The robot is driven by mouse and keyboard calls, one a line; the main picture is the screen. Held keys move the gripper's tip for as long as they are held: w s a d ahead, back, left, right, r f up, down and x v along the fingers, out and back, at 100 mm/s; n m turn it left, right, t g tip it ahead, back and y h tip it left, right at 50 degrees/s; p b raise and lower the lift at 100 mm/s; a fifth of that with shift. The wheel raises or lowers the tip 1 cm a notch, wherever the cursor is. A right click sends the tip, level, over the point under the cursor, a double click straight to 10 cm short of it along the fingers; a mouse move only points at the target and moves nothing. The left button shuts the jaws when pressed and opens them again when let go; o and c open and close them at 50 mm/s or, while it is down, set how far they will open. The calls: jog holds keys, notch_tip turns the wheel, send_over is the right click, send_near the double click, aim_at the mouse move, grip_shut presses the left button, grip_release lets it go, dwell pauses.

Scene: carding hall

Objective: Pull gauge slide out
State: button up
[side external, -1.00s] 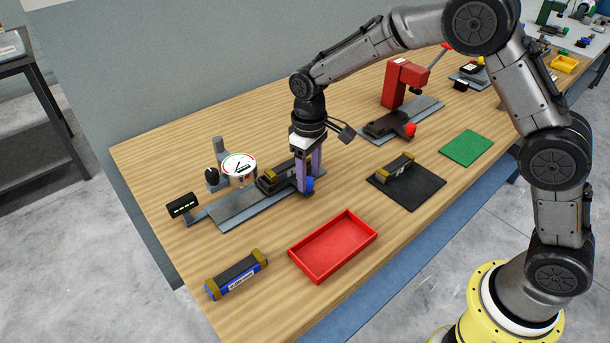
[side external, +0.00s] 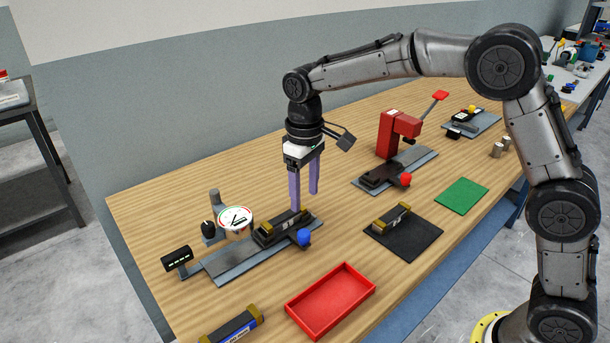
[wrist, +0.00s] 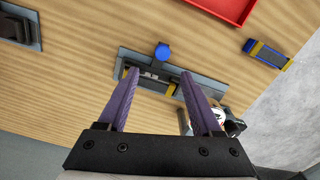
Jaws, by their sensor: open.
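The gauge slide (side external: 265,238) is a dark carriage with a blue knob (side external: 303,237) at its front right. It sits at the right end of a grey base plate (side external: 225,265), to the right of the round dial gauge (side external: 236,221). A dark bar with brass-coloured ends (side external: 290,222) lies in the slide. My gripper (side external: 305,199) is open and empty, with its purple fingers pointing down above the slide. In the wrist view, the blue knob (wrist: 162,51) shows just beyond the gap between the open fingertips (wrist: 159,73).
A red tray (side external: 330,300) and a blue-and-brass bar (side external: 232,327) lie in front. A black mat (side external: 425,240) with another bar, a green mat (side external: 461,195) and a red press (side external: 392,135) stand to the right. A small display (side external: 177,258) is left of the gauge.

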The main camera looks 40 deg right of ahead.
jog(key=shift+r, duration=2)
jog(key=s+d+r+m+t, duration=0.25)
jog(key=s+d+r, duration=0.45)
jog(key=s+r, duration=0.55)
jog(key=s+d+f+t, duration=0.1)
jog(key=s+f, duration=0.4)
jog(key=s, duration=0.3)
jog(key=s+d+f+t, duration=0.2)
jog(key=s+f, duration=0.3)
jog(key=s, duration=0.3)
jog(key=shift+s+d, duration=0.3)
jog(key=shift+s, duration=0.1)
jog(key=shift+m, duration=0.25)
